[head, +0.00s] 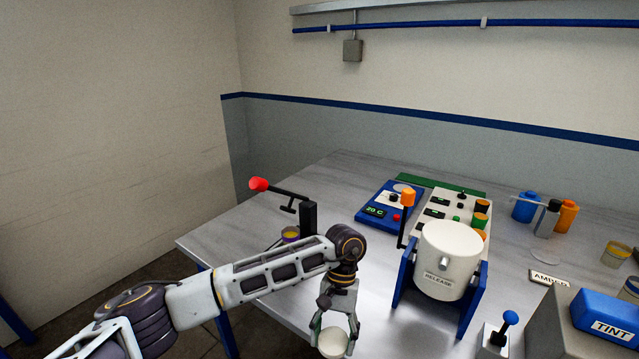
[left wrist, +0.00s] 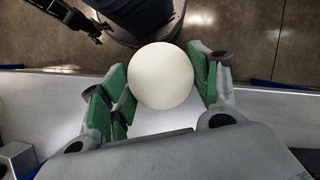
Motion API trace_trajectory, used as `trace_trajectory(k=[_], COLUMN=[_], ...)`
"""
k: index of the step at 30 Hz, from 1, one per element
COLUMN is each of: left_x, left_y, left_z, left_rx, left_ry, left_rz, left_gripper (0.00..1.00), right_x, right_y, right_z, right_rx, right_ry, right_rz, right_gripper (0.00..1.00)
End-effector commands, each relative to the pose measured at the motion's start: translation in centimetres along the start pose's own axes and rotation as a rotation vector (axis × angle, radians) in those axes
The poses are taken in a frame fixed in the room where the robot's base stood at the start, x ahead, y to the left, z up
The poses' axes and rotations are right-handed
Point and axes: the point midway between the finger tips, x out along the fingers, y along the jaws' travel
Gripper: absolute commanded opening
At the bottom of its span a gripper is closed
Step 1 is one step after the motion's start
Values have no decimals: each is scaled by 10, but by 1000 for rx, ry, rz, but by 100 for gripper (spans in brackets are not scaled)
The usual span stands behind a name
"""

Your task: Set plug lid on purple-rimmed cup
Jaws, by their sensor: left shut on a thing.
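My left gripper (head: 336,330) is shut on a round cream piece (head: 333,345), which looks like the plug lid, at the front edge of the table. In the left wrist view the piece shows as a smooth pale disc (left wrist: 161,76) between the green finger pads of the left gripper (left wrist: 163,88). Its underside is hidden there.
A lever post with a red knob (head: 259,184) stands by the cup. A large white RELEASE pot (head: 448,262) in a blue stand is right of the gripper. Behind it are control panels (head: 388,208). A blue TINT box (head: 606,318) stands at right. The table's front-left strip is clear.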

Motion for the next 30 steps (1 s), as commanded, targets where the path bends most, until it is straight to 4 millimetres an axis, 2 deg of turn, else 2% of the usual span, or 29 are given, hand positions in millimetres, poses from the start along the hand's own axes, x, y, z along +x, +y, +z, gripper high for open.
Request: trace_trajectory(k=[3, 8, 20, 30], left_x=[9, 20, 41, 59], left_y=[-27, -57, -130, -199], left_z=[-3, -5, -10, -10], left_rx=[41, 45, -69, -173], left_ry=[0, 1, 0, 0], left_rz=[-19, -20, 28, 70], left_gripper=[47, 47, 47, 47], right_x=[0, 0, 0, 0], right_y=[1, 1, 2, 0], right_z=[-3, -6, -8, -3], right_rx=[0, 0, 0, 0], right_ry=[3, 7, 9, 3], right_rz=[1, 1, 2, 0], right_gripper=[84, 84, 84, 84])
